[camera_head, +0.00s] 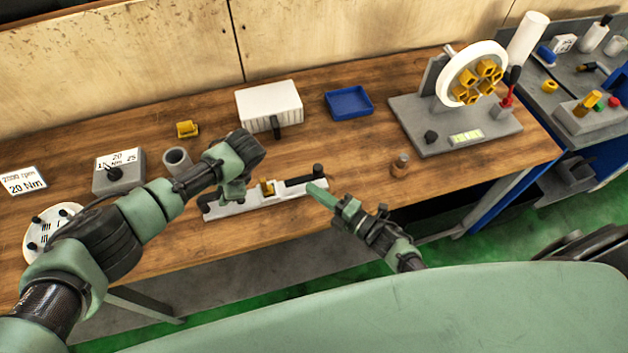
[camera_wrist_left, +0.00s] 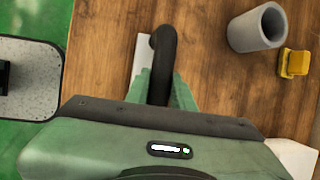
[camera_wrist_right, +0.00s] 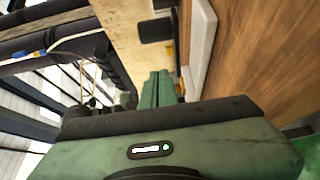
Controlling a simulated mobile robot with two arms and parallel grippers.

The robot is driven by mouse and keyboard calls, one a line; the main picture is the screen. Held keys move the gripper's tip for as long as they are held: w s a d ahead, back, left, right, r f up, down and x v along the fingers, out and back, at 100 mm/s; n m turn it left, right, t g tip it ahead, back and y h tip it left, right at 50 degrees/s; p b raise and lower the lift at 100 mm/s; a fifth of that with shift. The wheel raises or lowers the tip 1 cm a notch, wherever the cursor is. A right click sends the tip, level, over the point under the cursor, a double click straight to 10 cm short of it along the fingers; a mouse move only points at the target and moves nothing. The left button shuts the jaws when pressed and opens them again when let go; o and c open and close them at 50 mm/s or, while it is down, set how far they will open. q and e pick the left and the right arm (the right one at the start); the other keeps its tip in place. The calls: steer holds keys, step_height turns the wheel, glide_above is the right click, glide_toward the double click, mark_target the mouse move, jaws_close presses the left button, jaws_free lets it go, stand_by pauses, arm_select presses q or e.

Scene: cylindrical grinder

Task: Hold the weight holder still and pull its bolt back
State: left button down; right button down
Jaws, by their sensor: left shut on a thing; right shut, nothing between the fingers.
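The weight holder (camera_head: 270,202) is a long light-grey bar lying near the table's front edge, with a small yellow block and a dark bolt (camera_head: 303,180) with an upright black knob at its right end. My left gripper (camera_head: 232,196) is shut on the holder's black arched handle (camera_wrist_left: 165,60) at its left end; the arm hides part of it. My right gripper (camera_head: 316,190) is shut and empty, just in front of the bolt's knob. In the right wrist view, the closed fingers (camera_wrist_right: 157,90) are beside the pale holder (camera_wrist_right: 200,45); a black knob (camera_wrist_right: 155,30) is beyond them. Contact there cannot be told.
Behind the holder stand a white box (camera_head: 268,102), a blue tray (camera_head: 349,102) and a grey cup (camera_head: 177,160). A small brown-and-grey cylinder (camera_head: 400,166) stands to the right. The grinder base (camera_head: 455,125) fills the table's right end. Bare wood lies between.

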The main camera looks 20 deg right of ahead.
arm_select(q)
steer(key=shift+s+d, duration=0.1)
arm_select(e)
steer(key=v, duration=0.7)
steer(key=shift+r, duration=0.1)
arm_select(q)
steer(key=c, duration=1.1)
jaws_free()
steer(key=shift+d, duration=0.1)
steer(key=v, duration=1.2)
